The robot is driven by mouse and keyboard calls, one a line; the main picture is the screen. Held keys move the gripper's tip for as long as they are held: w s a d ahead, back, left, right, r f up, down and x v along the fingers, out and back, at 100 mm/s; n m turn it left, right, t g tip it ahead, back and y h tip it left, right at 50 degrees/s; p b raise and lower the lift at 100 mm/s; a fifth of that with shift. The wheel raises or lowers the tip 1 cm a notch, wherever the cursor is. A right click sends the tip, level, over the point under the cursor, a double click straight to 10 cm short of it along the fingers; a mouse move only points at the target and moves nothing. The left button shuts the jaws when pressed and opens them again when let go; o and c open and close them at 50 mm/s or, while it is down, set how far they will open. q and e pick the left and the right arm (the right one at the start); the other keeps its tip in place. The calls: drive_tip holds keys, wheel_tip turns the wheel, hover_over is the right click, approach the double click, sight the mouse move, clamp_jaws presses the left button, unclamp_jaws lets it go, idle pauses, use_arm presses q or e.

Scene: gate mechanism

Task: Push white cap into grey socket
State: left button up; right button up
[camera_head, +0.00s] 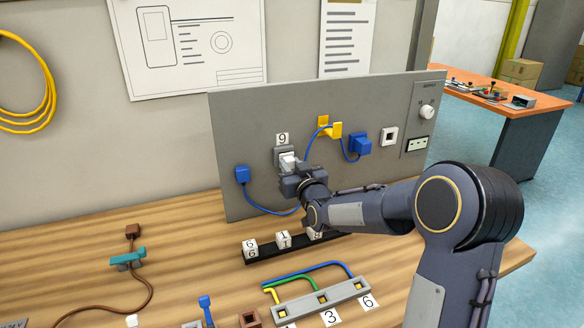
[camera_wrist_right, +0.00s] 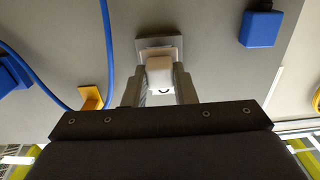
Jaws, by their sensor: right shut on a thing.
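The white cap (camera_head: 287,161) is at the grey socket (camera_head: 281,153) on the upright grey panel, just below the label 9. My right gripper (camera_head: 292,172) is shut on the cap and faces the panel. In the right wrist view the cap (camera_wrist_right: 160,70) sits between the two fingers, right in front of the socket (camera_wrist_right: 152,47), lined up roughly with its middle. The cap looks at or partly in the socket opening; how deep it sits cannot be told. My left gripper is not in view.
The grey panel (camera_head: 240,130) carries a blue plug (camera_head: 242,174), a yellow plug (camera_head: 334,129), a blue block (camera_head: 360,144), a white-framed socket (camera_head: 389,136) and a knob (camera_head: 426,112). Blue cables hang around the grey socket. A black rail (camera_head: 265,255) with number cubes stands below.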

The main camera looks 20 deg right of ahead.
drive_tip(key=shift+w, duration=0.7)
drive_tip(key=shift+b, duration=0.55)
idle(0.3)
drive_tip(key=o, duration=1.1)
drive_tip(key=shift+w, duration=0.15)
